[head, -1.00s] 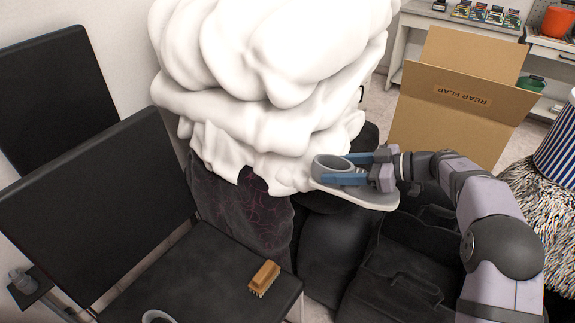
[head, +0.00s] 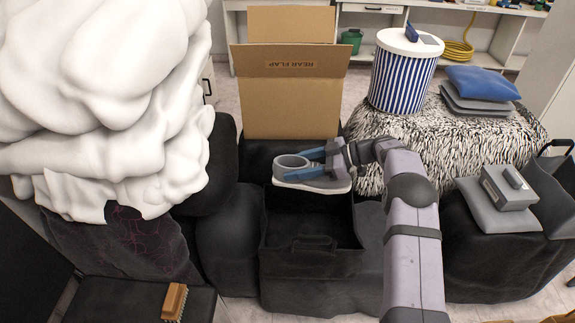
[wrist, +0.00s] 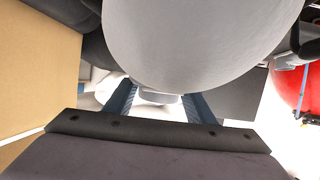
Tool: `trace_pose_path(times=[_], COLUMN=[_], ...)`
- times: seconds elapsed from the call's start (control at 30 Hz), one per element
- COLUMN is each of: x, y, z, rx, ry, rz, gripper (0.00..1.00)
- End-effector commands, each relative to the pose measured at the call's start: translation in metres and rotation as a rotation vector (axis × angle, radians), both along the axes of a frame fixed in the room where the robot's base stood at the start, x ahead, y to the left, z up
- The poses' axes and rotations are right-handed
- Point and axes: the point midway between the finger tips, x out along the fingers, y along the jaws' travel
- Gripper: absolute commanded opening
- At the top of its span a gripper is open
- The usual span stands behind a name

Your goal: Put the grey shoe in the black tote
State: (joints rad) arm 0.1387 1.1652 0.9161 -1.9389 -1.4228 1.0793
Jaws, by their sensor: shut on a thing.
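The grey shoe (head: 318,180) has a pale sole and is held sideways in the head view. My gripper (head: 312,163) is shut on it, with the blue fingers at its upper part. The shoe is above the far part of the open black tote (head: 312,265), whose dark inside and front handle show below it. In the wrist view the shoe's pale underside (wrist: 195,45) fills the upper middle, and my gripper's blue fingers (wrist: 160,98) show below it. The shoe hides part of the tote's far side.
A cardboard box (head: 290,105) stands behind the tote. A white foamy mass (head: 100,110) is at left, and a wooden brush (head: 174,301) lies on a black chair seat. A striped bin (head: 402,80) stands on a shaggy cover at right. Black bags flank the tote.

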Motion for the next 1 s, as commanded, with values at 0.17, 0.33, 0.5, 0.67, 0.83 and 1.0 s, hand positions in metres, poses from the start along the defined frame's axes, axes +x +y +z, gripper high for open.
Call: trace_pose_path(times=[0.17,0.33,0.5,0.67,0.83,1.0], x=[0.000,0.000,0.000,0.000,0.000,0.000], y=[0.000,0.000,0.000,0.000,0.001,0.000], z=[-0.002,-0.009,-0.022,-0.038,-0.056,-0.071], rx=[0.001,0.001,0.001,0.001,0.001,0.001], ry=[-0.001,-0.001,0.000,-0.001,-0.001,-0.001], rz=[0.000,0.000,0.000,0.000,0.000,-0.001], gripper=[0.18,0.18,0.18,0.18,0.18,0.18])
